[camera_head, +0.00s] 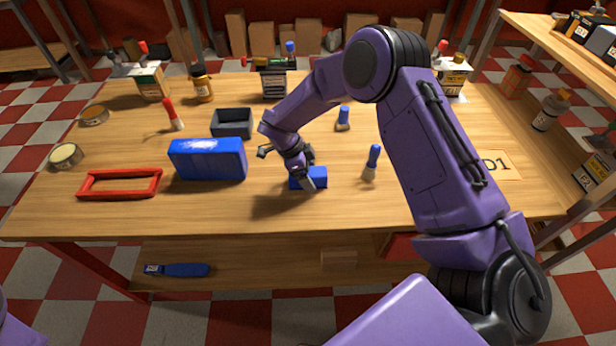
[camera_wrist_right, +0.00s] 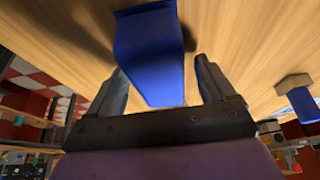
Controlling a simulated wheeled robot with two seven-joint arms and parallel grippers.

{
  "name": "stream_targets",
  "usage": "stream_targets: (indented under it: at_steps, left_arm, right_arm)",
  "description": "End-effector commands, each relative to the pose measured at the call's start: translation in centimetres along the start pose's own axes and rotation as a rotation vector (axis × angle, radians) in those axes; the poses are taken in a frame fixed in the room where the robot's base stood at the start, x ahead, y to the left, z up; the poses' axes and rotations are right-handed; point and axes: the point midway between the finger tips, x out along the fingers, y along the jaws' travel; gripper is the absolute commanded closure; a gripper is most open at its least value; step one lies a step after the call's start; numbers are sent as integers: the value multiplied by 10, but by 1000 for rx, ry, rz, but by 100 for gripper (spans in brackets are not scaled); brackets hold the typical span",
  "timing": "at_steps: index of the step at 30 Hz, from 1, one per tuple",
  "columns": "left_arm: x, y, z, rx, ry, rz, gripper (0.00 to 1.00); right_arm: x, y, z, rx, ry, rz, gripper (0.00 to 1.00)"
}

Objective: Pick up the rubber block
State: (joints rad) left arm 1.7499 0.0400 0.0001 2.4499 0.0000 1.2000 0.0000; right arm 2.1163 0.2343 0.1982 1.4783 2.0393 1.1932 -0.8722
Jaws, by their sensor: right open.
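A small blue block (camera_head: 320,177), which I take to be the rubber block, lies on the wooden table (camera_head: 420,215) near its front edge. My right gripper (camera_head: 308,182) points down at it and hides part of it. In the right wrist view the blue block (camera_wrist_right: 150,50) sits between the two dark fingers of my right gripper (camera_wrist_right: 160,70). The fingers are open, with a visible gap on each side of the block. My left gripper is not in view.
A larger blue box (camera_head: 208,160) and a red frame (camera_head: 120,184) are to the left. A grey open bin (camera_head: 232,122) stands behind the box. A blue-handled brush (camera_head: 372,162) stands just right of the block, another (camera_head: 343,118) farther back.

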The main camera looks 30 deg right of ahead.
Motion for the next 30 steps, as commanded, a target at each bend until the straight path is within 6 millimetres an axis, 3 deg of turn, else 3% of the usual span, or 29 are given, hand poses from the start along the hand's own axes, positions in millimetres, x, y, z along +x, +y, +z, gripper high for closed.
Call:
stream_targets:
  at_steps: [8, 14, 25, 30]
  left_arm:
    - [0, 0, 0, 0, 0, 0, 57]
    - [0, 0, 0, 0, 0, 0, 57]
    - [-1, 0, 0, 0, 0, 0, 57]
    - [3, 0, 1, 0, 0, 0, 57]
  right_arm:
    - [1, 0, 0, 0, -1, 1, 17]
    - [1, 0, 0, 0, -1, 1, 77]
    - [-4, 0, -1, -1, 0, -1, 77]
    - [-29, -1, -11, 3, -4, -1, 77]
